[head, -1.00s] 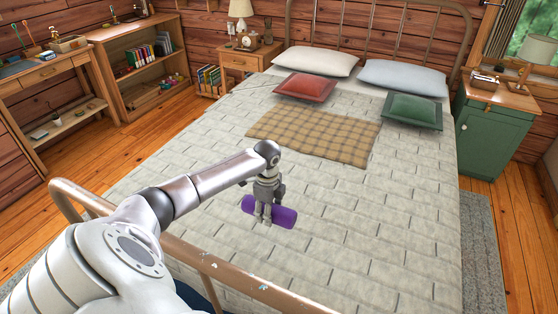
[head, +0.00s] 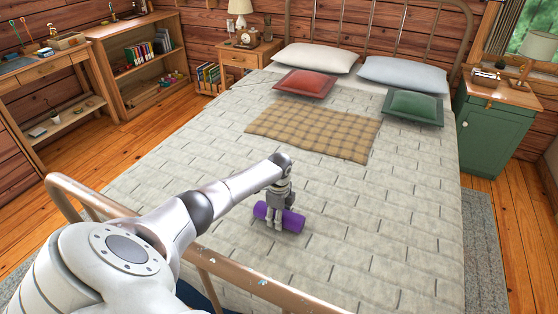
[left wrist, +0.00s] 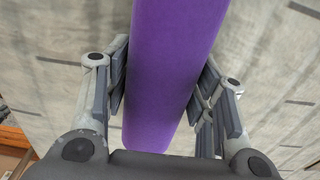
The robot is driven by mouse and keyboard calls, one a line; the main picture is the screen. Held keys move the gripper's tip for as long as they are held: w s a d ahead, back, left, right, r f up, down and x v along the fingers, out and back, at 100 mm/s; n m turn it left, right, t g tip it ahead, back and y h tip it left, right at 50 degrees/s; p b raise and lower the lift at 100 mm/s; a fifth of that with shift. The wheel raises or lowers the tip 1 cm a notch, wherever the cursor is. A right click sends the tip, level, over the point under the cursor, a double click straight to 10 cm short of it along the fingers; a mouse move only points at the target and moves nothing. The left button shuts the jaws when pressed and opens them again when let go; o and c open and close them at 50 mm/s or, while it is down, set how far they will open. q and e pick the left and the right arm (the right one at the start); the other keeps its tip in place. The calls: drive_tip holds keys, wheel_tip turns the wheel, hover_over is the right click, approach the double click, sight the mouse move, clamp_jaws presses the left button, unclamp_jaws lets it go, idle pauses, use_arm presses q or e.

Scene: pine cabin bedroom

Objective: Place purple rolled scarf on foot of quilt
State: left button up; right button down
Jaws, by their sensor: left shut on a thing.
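The purple rolled scarf (head: 293,220) is a smooth purple cylinder at the near part of the bed, over the grey patterned quilt (head: 350,240). My left gripper (head: 274,224) points down and is shut across the middle of the scarf. In the left wrist view the scarf (left wrist: 172,70) runs between the two finger pads of the gripper (left wrist: 163,95), with quilt on both sides. I cannot tell whether the scarf touches the quilt or hangs just above it. My right gripper is not in view.
The metal foot rail (head: 225,268) stands between my body and the quilt. A plaid blanket (head: 315,133), a red cushion (head: 304,84) and a green cushion (head: 412,107) lie farther up the bed. The quilt around the scarf is clear.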

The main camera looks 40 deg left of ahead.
use_arm(q)
drive_tip(key=o, duration=1.1)
drive_tip(key=shift+f, duration=0.15)
drive_tip(key=shift+r, duration=0.45)
wheel_tip(320, 180, up, 12)
drive_tip(key=shift+f+p, duration=0.25)
drive_tip(key=shift+p, duration=0.45)
